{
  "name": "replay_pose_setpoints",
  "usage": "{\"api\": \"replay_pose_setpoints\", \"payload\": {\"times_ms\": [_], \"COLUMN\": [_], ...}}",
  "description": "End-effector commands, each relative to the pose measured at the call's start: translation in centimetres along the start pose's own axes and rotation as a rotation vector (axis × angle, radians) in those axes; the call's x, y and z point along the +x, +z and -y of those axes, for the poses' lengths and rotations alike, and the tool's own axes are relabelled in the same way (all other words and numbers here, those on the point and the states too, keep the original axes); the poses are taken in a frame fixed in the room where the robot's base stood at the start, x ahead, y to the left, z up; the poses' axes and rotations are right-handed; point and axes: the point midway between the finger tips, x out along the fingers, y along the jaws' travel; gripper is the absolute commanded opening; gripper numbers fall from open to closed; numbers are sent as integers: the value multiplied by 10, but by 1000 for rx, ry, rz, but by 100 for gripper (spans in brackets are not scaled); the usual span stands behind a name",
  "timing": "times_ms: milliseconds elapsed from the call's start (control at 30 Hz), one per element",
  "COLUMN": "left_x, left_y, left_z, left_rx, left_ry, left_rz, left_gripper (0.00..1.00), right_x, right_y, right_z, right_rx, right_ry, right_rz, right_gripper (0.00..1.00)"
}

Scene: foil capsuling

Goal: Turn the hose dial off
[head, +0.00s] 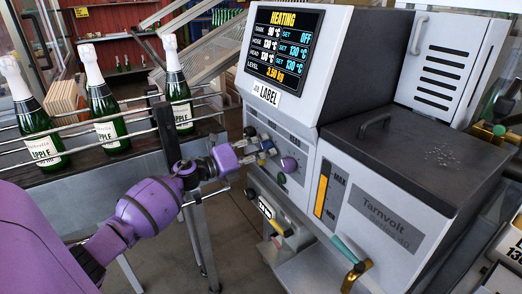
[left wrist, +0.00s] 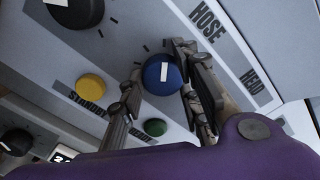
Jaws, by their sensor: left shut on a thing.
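The blue hose dial (left wrist: 160,75) sits on the machine's grey front panel beside the printed word HOSE. Its white pointer mark shows between my fingers. My left gripper (left wrist: 157,82) is shut on the dial, one finger on each side of it. In the head view my left gripper (head: 264,148) reaches the panel from the left and partly covers the dial. The display (head: 284,46) reads HEATING, with the tank set to OFF and both hose and head set to 130 °C. My right gripper is not in view.
A black dial (left wrist: 75,10), a yellow button (left wrist: 90,87) and a green button (left wrist: 154,127) are close around the gripper. Bottles (head: 105,105) stand behind rails (head: 78,134) at the left, near my arm.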

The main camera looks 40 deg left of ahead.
Motion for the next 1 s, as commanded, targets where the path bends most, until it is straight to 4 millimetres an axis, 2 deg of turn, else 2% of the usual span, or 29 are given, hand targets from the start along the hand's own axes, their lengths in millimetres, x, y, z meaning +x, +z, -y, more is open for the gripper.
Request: {"api": "replay_pose_setpoints", "payload": {"times_ms": [267,467,1000], "left_x": [-2,-2,-2], "left_y": [-1,0,-4], "left_z": [-5,-4,-3], "left_rx": [-28,-99,-576], "left_ry": [11,11,12], "left_rz": [2,3,3], "left_gripper": [5,5,5], "right_x": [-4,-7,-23], "right_y": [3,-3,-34], "right_z": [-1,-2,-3], "right_rx": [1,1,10], "right_ry": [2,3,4], "right_rz": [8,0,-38], "right_gripper": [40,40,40]}}
